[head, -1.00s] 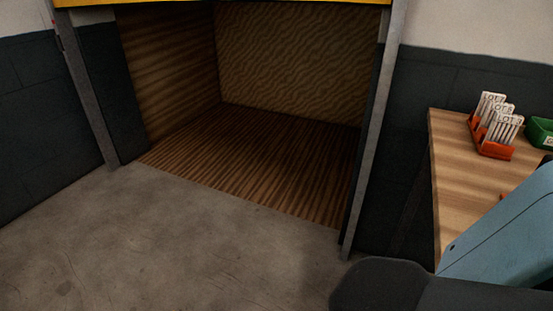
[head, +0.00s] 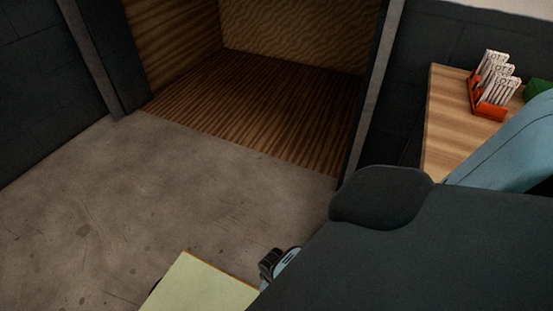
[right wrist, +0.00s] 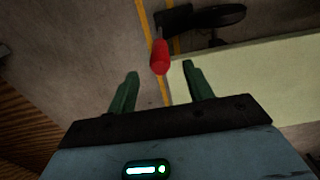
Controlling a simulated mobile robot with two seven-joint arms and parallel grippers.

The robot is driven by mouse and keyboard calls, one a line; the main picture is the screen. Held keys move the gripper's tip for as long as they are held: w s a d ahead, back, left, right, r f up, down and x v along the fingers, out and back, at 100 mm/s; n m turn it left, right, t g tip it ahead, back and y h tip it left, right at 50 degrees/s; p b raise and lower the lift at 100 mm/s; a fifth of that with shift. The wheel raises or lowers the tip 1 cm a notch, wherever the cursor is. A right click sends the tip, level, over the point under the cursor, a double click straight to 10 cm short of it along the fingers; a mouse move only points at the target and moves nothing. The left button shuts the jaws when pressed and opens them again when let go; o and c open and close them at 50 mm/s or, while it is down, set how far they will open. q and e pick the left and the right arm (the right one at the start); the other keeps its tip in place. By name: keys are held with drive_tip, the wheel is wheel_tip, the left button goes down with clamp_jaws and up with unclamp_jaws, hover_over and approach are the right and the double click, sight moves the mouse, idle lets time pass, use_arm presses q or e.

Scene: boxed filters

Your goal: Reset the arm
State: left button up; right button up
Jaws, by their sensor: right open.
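My right gripper (right wrist: 160,70) shows in the right wrist view with its two green fingers spread apart. The fingers hold nothing. A red rounded object (right wrist: 160,57) appears beyond and between the fingertips, apart from them as far as I can tell. In the head view my blue arm link and a large dark arm part cover the lower right. A small black and light-blue part at the bottom middle may belong to my right wrist; its jaws cannot be made out there. My left gripper is in neither view.
A pale yellow flat panel (head: 203,287) lies at the bottom of the head view. A wooden table (head: 448,110) at the right bears an orange-red holder (head: 488,110) with white cards marked LOT and a green bin (head: 538,88). Concrete floor (head: 130,200) is clear before the wood-lined bay (head: 255,110).

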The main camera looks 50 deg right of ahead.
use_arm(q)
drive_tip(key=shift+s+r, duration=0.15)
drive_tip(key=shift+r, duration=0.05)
use_arm(e)
drive_tip(key=shift+r, duration=0.5)
drive_tip(key=shift+s, duration=0.1)
drive_tip(key=shift+s+r+p, duration=0.15)
drive_tip(key=shift+s+p, duration=0.25)
drive_tip(key=shift+p, duration=0.05)
drive_tip(key=s+a+r+t+p, duration=0.2)
drive_tip(key=s+r+t+p, duration=0.3)
drive_tip(key=s+r, duration=0.55)
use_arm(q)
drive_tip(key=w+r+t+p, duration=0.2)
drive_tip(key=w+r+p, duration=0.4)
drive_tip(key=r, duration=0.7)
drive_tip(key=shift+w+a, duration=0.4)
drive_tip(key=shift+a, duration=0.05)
use_arm(e)
drive_tip(key=s+a+r+t, duration=0.1)
drive_tip(key=s+r, duration=0.1)
drive_tip(key=r, duration=0.5)
drive_tip(key=s+a+r+t+y, duration=0.1)
drive_tip(key=s+a+r, duration=0.1)
drive_tip(key=r, duration=0.5)
drive_tip(key=s+a+r+m+t+y, duration=0.1)
drive_tip(key=s+a+r, duration=0.1)
drive_tip(key=r, duration=0.5)
drive_tip(key=shift+s+t, duration=0.4)
drive_tip(key=shift+s, duration=0.4)
